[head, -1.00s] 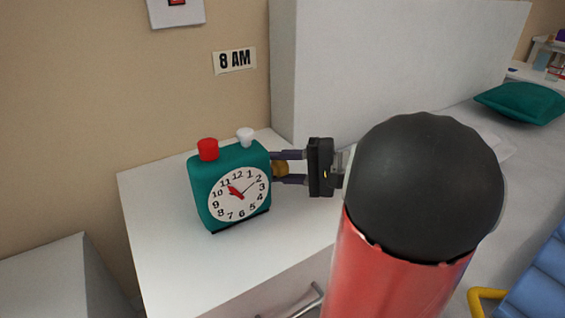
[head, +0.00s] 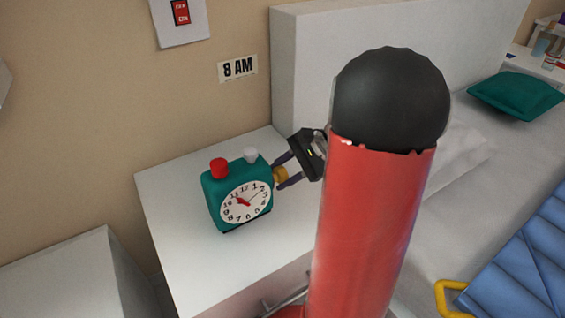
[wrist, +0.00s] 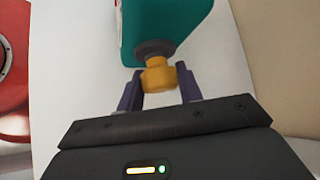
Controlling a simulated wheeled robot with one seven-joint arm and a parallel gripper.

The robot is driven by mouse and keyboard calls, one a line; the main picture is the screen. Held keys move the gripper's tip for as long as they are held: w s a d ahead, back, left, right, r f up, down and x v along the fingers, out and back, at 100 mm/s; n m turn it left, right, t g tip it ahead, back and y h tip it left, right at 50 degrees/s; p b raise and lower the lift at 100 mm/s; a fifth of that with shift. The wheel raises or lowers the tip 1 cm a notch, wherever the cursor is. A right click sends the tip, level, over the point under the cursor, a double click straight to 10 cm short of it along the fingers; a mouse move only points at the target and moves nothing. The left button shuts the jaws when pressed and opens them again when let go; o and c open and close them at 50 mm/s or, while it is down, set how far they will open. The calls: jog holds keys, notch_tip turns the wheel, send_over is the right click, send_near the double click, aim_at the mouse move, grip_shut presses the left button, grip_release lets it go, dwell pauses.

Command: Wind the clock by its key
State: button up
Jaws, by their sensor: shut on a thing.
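In the wrist view the key (wrist: 158,76) joins the clock (wrist: 165,25) by a dark collar. My gripper (head: 280,172) is at the clock's right side, tilted, with its two dark fingers on either side of the key. In the wrist view my gripper (wrist: 158,88) is shut on the key.
The white nightstand (head: 180,260) has bare room left of and in front of the clock. A bed with a white headboard (head: 310,65), a green pillow (head: 515,96) and a blue blanket (head: 520,240) is on the right.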

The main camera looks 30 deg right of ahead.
jog(key=m+g, duration=0.2)
jog(key=g, duration=0.1)
jog(key=shift+w+g+h, duration=0.1)
jog(key=shift+g+h, duration=0.2)
dwell(0.4)
jog(key=o, duration=1)
jog(key=shift+v, duration=3.9)
jog(key=shift+w, duration=0.1)
